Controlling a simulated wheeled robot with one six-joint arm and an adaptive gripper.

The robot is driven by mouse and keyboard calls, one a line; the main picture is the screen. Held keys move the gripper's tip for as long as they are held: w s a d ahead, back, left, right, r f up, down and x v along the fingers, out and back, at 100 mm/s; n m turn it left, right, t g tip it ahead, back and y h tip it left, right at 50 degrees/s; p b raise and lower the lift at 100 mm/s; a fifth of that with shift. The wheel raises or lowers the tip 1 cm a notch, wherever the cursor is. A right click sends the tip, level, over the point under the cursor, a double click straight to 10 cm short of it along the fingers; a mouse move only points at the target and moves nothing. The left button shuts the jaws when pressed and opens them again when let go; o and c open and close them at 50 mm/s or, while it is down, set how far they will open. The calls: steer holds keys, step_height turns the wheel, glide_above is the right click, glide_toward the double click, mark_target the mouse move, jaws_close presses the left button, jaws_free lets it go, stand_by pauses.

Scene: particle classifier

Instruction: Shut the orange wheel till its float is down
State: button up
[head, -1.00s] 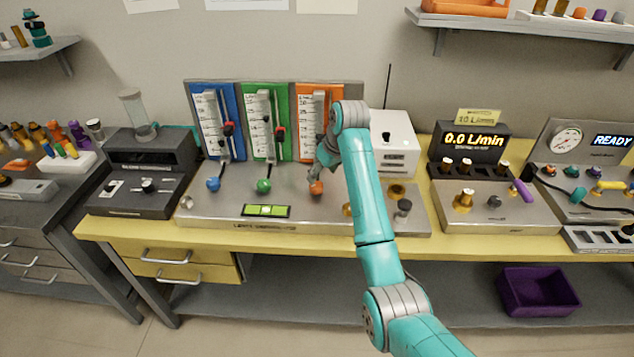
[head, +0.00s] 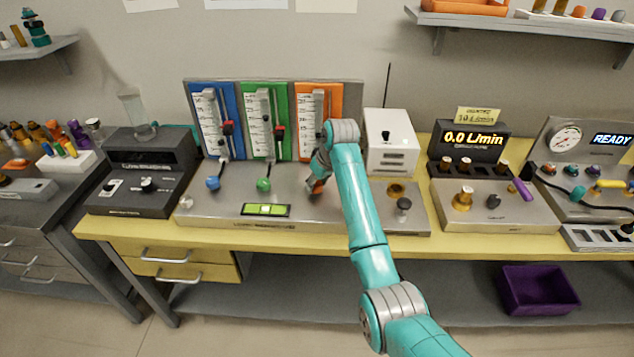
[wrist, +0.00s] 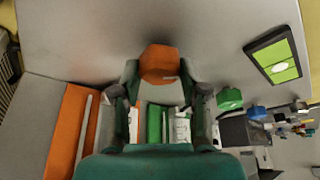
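The orange wheel (head: 315,188) is low on the front of the metal flowmeter bench, below the orange flowmeter panel (head: 334,95). In the head view my gripper (head: 317,180) is down at it and covers part of it. In the wrist view the orange wheel (wrist: 159,62) sits between the two fingertips of my gripper (wrist: 160,76), one finger against each side. The fingers look closed on it. The lower part of the orange panel's scale is behind my arm, and I cannot make out its float.
The green wheel (head: 264,184) and blue wheel (head: 213,183) are left of the orange one. A green level (head: 266,210) lies in front of them. A white box (head: 391,150) stands right of the panels, and a dark knob (head: 404,204) is at the right.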

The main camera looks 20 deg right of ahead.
steer(key=shift+c, duration=0.7)
steer(key=shift+m, duration=0.3)
steer(key=m+h, duration=0.1)
steer(key=m, duration=0.1)
steer(key=m+h, duration=0.1)
steer(key=m, duration=0.2)
steer(key=shift+a, duration=0.2)
steer(key=m+h, duration=0.1)
steer(key=m, duration=0.3)
steer(key=shift+h, duration=0.3)
steer(key=m+g+h, duration=0.1)
steer(key=m, duration=0.2)
steer(key=shift+a+m, duration=0.1)
steer(key=shift+m, duration=0.2)
steer(key=m+g, duration=0.1)
steer(key=m, duration=0.2)
steer(key=m+g+h, duration=0.1)
steer(key=m, duration=0.2)
steer(key=shift+w+h, duration=0.2)
steer(key=shift+h, duration=0.1)
steer(key=m+g, duration=0.1)
steer(key=m, duration=0.2)
steer(key=m+g, duration=0.1)
steer(key=m, duration=0.2)
steer(key=shift+m, duration=0.4)
